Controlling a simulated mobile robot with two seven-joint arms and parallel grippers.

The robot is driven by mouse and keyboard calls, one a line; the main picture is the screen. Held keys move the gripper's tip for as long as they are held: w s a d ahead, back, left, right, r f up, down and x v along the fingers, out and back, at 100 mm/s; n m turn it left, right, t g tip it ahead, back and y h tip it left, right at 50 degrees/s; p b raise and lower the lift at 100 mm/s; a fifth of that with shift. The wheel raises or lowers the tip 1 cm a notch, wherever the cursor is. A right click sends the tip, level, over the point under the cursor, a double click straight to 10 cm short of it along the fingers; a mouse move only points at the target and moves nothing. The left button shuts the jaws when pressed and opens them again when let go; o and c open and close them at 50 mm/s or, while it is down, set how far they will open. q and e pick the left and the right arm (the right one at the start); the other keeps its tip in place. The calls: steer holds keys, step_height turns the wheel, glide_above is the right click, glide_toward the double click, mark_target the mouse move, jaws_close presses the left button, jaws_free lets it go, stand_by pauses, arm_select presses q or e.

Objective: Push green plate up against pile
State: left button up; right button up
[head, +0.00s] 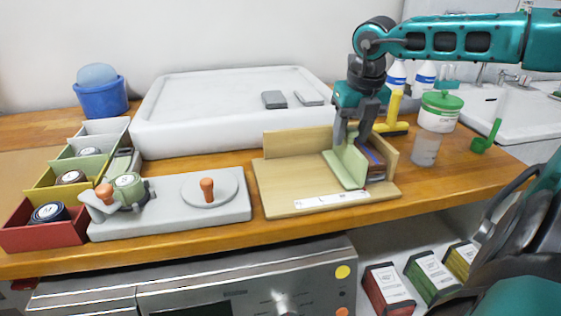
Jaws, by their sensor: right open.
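The green plate (345,164) stands upright in a light wooden corner stand (285,190), with a low foot along its left side. The pile (374,162), with dark blue and reddish-brown layers, stands just right of the plate, between it and the stand's right wall. Whether plate and pile touch cannot be made out. My right gripper (352,140) points down from above, open, with its fingers at the plate's top edge. They hide part of the plate and pile. Contact between fingers and plate is unclear. My left gripper is not in view.
A yellow-handled tool (394,115), a clear cup (425,149) and a green-lidded tub (440,112) stand right of the stand. A grey fixture (170,218) with orange knobs and coloured bins (35,238) are at left. A white slab (230,100) lies behind.

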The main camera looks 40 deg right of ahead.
steer(key=shift+r+p, duration=2.6)
steer(key=shift+r, duration=1.4)
steer(key=shift+f, duration=0.1)
